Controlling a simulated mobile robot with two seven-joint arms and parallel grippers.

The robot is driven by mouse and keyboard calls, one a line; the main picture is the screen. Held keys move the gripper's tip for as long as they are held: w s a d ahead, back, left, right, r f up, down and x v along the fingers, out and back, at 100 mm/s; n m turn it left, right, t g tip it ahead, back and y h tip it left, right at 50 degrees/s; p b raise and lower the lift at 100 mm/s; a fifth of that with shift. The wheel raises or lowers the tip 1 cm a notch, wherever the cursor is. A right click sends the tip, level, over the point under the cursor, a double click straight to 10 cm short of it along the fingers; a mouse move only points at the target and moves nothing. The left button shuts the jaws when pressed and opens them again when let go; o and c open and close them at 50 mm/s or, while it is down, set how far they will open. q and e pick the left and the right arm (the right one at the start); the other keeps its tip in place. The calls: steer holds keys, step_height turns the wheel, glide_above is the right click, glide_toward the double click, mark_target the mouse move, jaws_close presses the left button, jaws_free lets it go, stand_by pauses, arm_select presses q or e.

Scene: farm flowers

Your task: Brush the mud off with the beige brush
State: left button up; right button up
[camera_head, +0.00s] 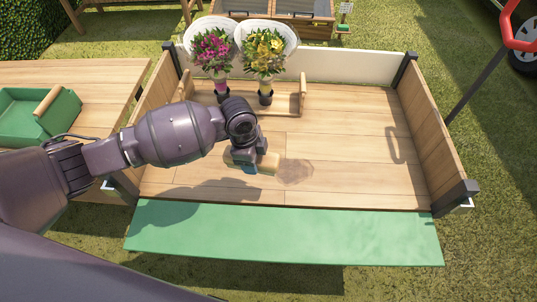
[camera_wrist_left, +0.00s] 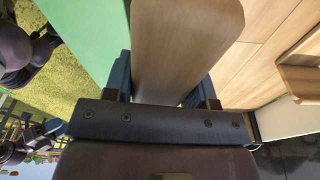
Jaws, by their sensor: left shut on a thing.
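The beige brush (camera_head: 268,163) is in my left gripper (camera_head: 256,160), low over the wooden bed of the cart. In the left wrist view its light wooden body (camera_wrist_left: 182,45) fills the space between the two fingers. A faint brown mud patch (camera_head: 296,172) lies on the planks just right of the brush. I cannot tell whether the brush touches the boards. The bristles are hidden.
Two wrapped bouquets (camera_head: 212,52) (camera_head: 264,54) stand in a wooden rack (camera_head: 284,104) at the back of the bed. Wooden side walls (camera_head: 432,125) enclose the bed. A green panel (camera_head: 285,232) hangs along the front. A green toolbox (camera_head: 38,118) sits on the left table. The bed's right half is clear.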

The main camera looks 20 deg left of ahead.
arm_select(q)
steer(key=shift+w+d+f+m+g+b, duration=0.15)
steer(key=shift+w+d+f+m+b, duration=0.25)
steer(key=shift+w+f+m+b, duration=0.6)
steer(key=shift+w+d+f+m+g+b, duration=0.3)
steer(key=shift+w+f+m, duration=0.3)
steer(key=shift+f+m, duration=0.75)
steer(key=shift+w+d+f+m+g+b, duration=0.1)
steer(key=shift+w+d+f+m+b, duration=0.45)
steer(key=shift+w+f+m, duration=0.6)
steer(key=f, duration=0.1)
steer(key=f+b, duration=0.1)
steer(key=f, duration=0.1)
steer(key=shift+s+a, duration=0.1)
steer(key=shift+s, duration=0.25)
steer(key=shift+f+n+b, duration=0.3)
steer(key=shift+f+b, duration=0.2)
steer(key=shift+f, duration=0.05)
steer(key=shift+w+f, duration=0.1)
arm_select(e)
steer(key=f, duration=0.1)
steer(key=w+a+f+n, duration=0.1)
steer(key=shift+w+f, duration=0.2)
steer(key=shift+f, duration=0.1)
steer(key=shift+s+f, duration=0.1)
steer(key=shift+s, duration=0.05)
